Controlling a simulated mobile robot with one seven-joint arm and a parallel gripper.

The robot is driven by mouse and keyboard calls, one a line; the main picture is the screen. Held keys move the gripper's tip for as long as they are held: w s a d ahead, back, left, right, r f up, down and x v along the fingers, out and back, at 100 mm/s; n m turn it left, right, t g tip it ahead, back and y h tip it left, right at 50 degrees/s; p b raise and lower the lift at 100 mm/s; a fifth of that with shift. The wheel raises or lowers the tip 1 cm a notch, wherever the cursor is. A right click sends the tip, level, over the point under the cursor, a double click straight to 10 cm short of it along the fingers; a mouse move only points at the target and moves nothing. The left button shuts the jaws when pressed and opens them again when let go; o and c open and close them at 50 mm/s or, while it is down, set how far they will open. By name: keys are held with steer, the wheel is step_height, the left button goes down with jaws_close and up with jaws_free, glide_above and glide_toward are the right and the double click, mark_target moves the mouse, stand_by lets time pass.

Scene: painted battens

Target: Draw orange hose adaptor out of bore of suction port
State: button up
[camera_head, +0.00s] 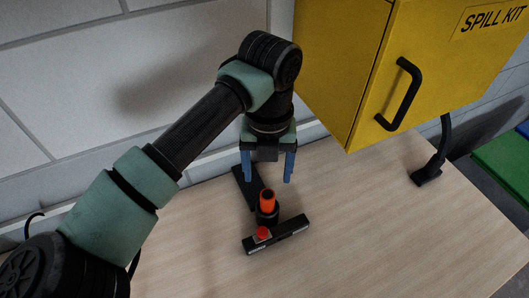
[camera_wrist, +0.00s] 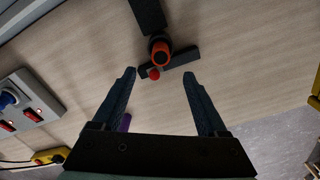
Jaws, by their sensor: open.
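The orange hose adaptor (camera_head: 267,198) stands upright in the bore of the black suction port (camera_head: 267,216) on the wooden table. In the wrist view, the adaptor (camera_wrist: 160,50) is a round orange ring inside the dark port, beyond and between my fingertips. My gripper (camera_head: 268,181) points down with its two blue fingers spread and nothing between them. In the head view it hangs above and behind the adaptor, apart from it. The fingertips also show in the wrist view (camera_wrist: 160,72). The adaptor's lower part is hidden inside the port.
A black bar (camera_head: 285,234) with a red knob (camera_head: 263,232) lies in front of the port. A dark flat strip (camera_head: 245,184) runs behind it. A yellow spill kit cabinet (camera_head: 345,70) with a black handle overhangs the right. A switch box (camera_wrist: 35,92) shows in the wrist view.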

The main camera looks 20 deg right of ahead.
mark_target(267, 194)
step_height(267, 194, down, 11)
steer(key=shift+r+p, duration=0.1)
steer(key=shift+p, duration=0.75)
jaws_close()
steer(key=c, duration=0.8)
jaws_free()
jaws_close()
steer(key=shift+r, duration=0.1)
steer(key=shift+r+p, duration=2.25)
steer(key=shift+r, duration=0.55)
